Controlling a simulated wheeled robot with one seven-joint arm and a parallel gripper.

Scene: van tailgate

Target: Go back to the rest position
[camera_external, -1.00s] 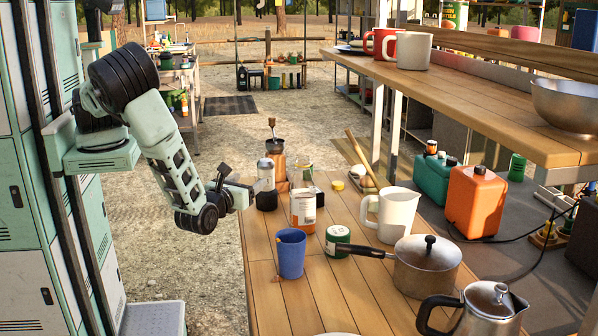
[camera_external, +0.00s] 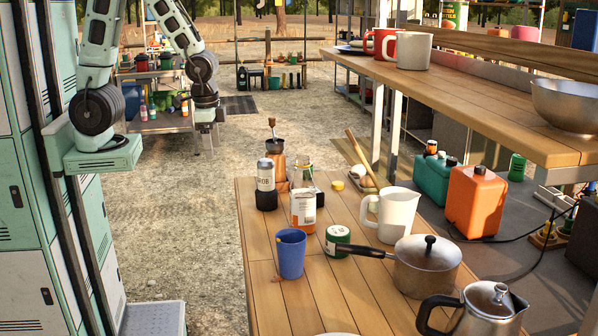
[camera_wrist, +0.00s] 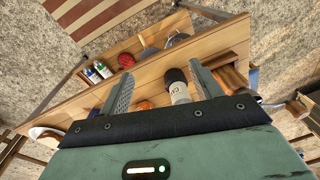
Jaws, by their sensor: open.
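My gripper (camera_external: 207,137) hangs from my folded arm over the gravel, left of the wooden tailgate table (camera_external: 262,318). It points down, is empty and touches nothing. In the wrist view its two grey fingers (camera_wrist: 159,92) stand wide apart. Between and beyond them, a dark-capped bottle (camera_wrist: 178,92) shows on the wooden surface, well below the fingers. My arm rises from its mount beside the green lockers, bends at the top and comes down again.
The table holds a blue cup (camera_external: 291,254), a white pitcher (camera_external: 398,215), a saucepan (camera_external: 426,268), a kettle (camera_external: 487,312), a grinder (camera_external: 276,165) and several small containers. A shelf (camera_external: 480,115) with mugs overhangs on the right.

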